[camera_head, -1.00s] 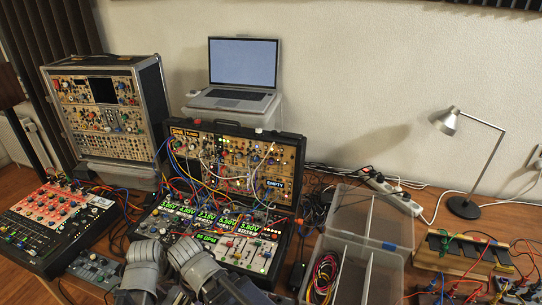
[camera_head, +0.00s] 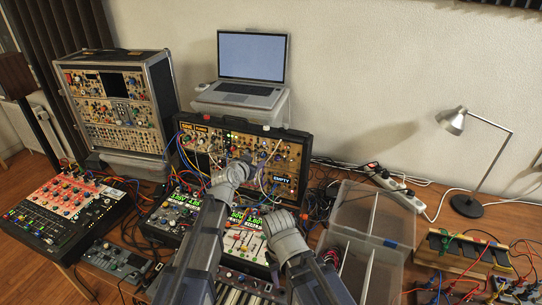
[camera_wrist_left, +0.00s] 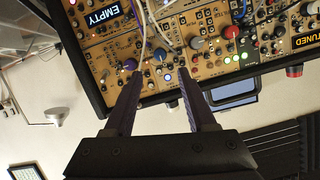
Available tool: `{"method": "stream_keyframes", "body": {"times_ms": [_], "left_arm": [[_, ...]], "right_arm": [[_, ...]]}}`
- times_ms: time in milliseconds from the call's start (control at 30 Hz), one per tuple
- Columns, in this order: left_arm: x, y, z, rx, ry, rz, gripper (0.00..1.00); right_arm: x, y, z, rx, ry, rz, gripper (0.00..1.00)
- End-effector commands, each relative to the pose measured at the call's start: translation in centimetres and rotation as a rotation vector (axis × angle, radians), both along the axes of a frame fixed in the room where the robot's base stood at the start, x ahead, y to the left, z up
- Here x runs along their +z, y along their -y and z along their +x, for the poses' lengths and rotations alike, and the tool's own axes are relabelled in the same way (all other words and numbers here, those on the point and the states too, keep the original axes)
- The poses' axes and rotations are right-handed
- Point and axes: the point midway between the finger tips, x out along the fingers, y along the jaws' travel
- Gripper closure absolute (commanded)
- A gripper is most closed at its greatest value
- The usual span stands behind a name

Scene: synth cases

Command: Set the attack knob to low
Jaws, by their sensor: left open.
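The open modular case (camera_head: 308,150) has an upright gold panel of knobs, jacks and cables. Which knob is attack cannot be told; its lettering is too small. My left gripper (camera_head: 245,163) is in front of this panel. In the left wrist view my left gripper (camera_wrist_left: 160,80) is open, its two dark fingers pointing at the gold panel (camera_wrist_left: 115,45) with nothing between them.
Patch cables (camera_wrist_left: 150,25) hang across the panel near the fingers. A laptop (camera_head: 250,70) stands behind the case. A clear divided bin (camera_head: 372,215) is to the right, with a lamp (camera_head: 468,205) beyond. A red-and-black mixer (camera_head: 65,205) is at left.

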Motion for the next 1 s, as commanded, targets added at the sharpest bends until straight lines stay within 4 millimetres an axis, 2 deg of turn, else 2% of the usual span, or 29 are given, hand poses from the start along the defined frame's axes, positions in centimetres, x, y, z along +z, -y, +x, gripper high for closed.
{"method": "stream_keyframes", "body": {"times_ms": [267, 600, 933, 1000], "left_arm": [[-1.0, 0.7, 1.9, -0.001, -0.002, -0.001, 0.44], [-2.9, 2.4, 6.2, -0.001, -0.002, -0.001, 0.44], [-3.0, 2.6, 6.7, -0.001, -0.003, -0.001, 0.44], [-3.0, 2.6, 6.7, -0.001, -0.003, -0.001, 0.49]], "right_arm": [[-1.0, 0.0, 0.0, 0.000, 0.000, 0.000, 0.44], [-2.8, 0.0, 0.0, 0.000, 0.000, 0.000, 0.44], [-2.9, 0.0, 0.0, 0.000, 0.000, 0.000, 0.44], [-2.9, 0.0, 0.0, 0.000, 0.000, 0.000, 0.44]]}}
